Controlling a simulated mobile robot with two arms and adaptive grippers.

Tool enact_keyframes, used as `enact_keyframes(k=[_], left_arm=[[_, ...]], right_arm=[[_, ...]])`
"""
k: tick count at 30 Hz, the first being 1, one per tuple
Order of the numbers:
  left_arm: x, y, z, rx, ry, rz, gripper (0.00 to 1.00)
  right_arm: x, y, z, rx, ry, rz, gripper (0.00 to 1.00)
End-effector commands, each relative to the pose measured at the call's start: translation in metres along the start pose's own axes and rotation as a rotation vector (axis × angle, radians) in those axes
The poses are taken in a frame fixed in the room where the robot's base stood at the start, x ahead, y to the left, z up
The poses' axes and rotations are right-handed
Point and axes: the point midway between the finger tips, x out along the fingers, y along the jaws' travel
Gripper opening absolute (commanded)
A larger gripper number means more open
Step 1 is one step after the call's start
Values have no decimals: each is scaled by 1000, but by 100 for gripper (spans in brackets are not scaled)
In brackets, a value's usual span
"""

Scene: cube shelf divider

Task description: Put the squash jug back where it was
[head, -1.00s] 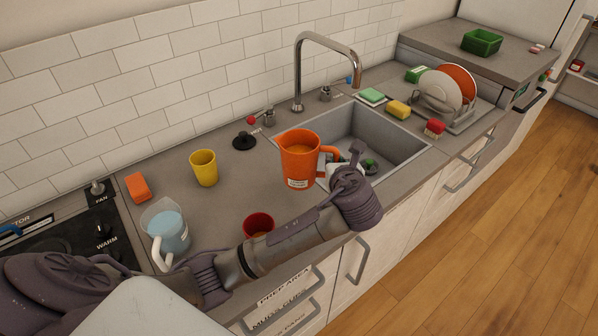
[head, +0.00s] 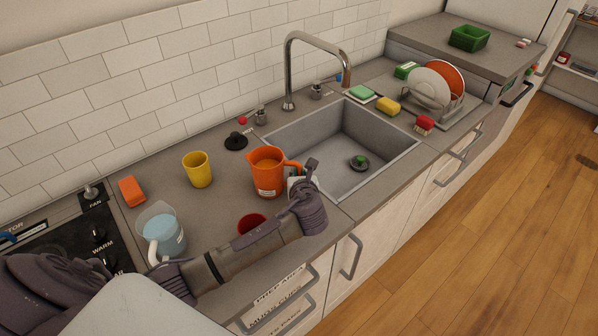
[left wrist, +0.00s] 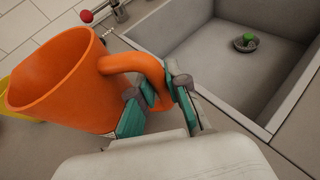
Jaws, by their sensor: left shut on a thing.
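The squash jug (head: 266,177) is orange, upright, with orange liquid inside and a pale label low on its side. It is over the counter just left of the sink; I cannot tell whether its base touches the counter. My left gripper (head: 298,178) is shut on the jug's handle from the right side. In the left wrist view the teal-padded fingers (left wrist: 158,105) close around the handle of the jug (left wrist: 60,85). Its base is out of that view. My right gripper is not in view.
A yellow cup (head: 197,170), an orange block (head: 132,191), a clear jug of blue liquid (head: 162,232) and a red cup (head: 251,222) stand left on the counter. A black stopper (head: 236,141) lies behind. The sink (head: 345,135) is at right, with a tall tap (head: 288,75).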

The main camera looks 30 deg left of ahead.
Motion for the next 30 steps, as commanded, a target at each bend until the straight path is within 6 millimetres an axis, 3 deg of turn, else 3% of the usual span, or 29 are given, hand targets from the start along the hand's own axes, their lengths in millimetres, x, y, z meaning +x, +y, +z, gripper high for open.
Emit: enact_keyframes(k=[6,7,11,22,26,30], left_arm=[[1,0,0,1,-4,0,0],[1,0,-2,1,0,0,18],[1,0,-2,1,0,0,40],[-2,0,1,-1,0,-1,40],[-19,-1,-1,1,0,-3,40],[-49,-1,-1,-1,-1,-4,40]], right_arm=[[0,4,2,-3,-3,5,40],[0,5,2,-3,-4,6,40],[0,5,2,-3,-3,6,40],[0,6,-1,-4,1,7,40],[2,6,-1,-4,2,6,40],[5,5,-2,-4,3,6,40]])
